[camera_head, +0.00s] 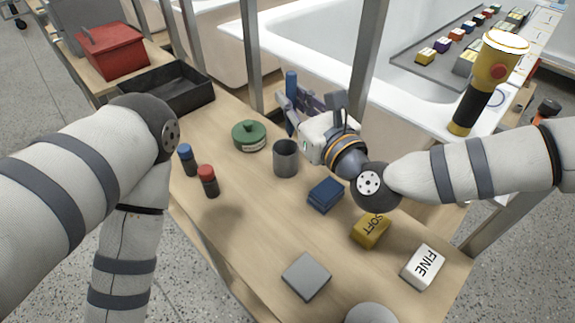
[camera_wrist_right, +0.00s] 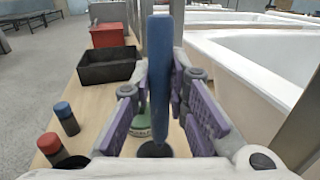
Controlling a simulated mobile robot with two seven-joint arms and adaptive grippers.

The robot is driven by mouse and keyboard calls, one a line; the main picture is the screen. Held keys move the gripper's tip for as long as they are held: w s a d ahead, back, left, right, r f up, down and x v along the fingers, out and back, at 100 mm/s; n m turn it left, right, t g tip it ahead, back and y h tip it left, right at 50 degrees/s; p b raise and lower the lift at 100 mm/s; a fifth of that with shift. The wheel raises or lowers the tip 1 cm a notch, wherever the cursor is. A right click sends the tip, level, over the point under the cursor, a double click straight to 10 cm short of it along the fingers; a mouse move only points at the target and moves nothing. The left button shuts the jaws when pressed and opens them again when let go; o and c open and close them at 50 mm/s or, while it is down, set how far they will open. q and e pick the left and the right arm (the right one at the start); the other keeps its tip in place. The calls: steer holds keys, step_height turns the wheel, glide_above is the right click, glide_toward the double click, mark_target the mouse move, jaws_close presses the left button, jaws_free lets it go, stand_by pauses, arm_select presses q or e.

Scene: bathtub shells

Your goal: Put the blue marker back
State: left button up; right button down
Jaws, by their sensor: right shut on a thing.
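The blue marker (camera_head: 291,84) is held upright in my right gripper (camera_head: 296,104), above the table near its back edge. In the right wrist view the long blue marker (camera_wrist_right: 159,70) stands between the purple finger pads, with a dark part at its lower end. My right gripper is shut on it. A grey cup (camera_head: 286,160) stands on the table, in front of and below the gripper. Two dark cylinders stand at the left, one with a blue cap (camera_head: 187,159) and one with a red cap (camera_head: 208,181). My left arm shows, but its gripper is out of view.
A round green tin (camera_head: 249,136) sits beside the cup. A blue block (camera_head: 325,195), a yellow SOFT block (camera_head: 370,230), a white FINE block (camera_head: 423,266) and a grey block (camera_head: 306,277) lie nearer. A black tray (camera_head: 178,97) and red box (camera_head: 113,52) are behind. Metal posts rise along the back edge.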

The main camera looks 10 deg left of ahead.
mark_target(286, 140)
steer(key=f+b, duration=0.1)
steer(key=f, duration=0.2)
steer(key=a+f+b, duration=0.1)
steer(key=f, duration=0.2)
steer(key=f+b, duration=0.1)
steer(key=f, duration=0.3)
steer(key=shift+w+a+b, duration=0.15)
steer(key=shift+w+b, duration=0.05)
steer(key=shift+b, duration=0.1)
steer(key=shift+r, duration=0.2)
steer(key=shift+f, duration=0.15)
steer(key=c, duration=2)
jaws_free()
steer(key=shift+f, duration=0.1)
steer(key=o, duration=0.4)
arm_select(q)
steer(key=shift+g, duration=0.7)
steer(key=s+f, duration=0.1)
steer(key=f, duration=0.1)
steer(key=s+f, duration=0.2)
steer(key=shift+s+f, duration=0.1)
steer(key=shift+s, duration=0.15)
arm_select(e)
steer(key=shift+o, duration=0.2)
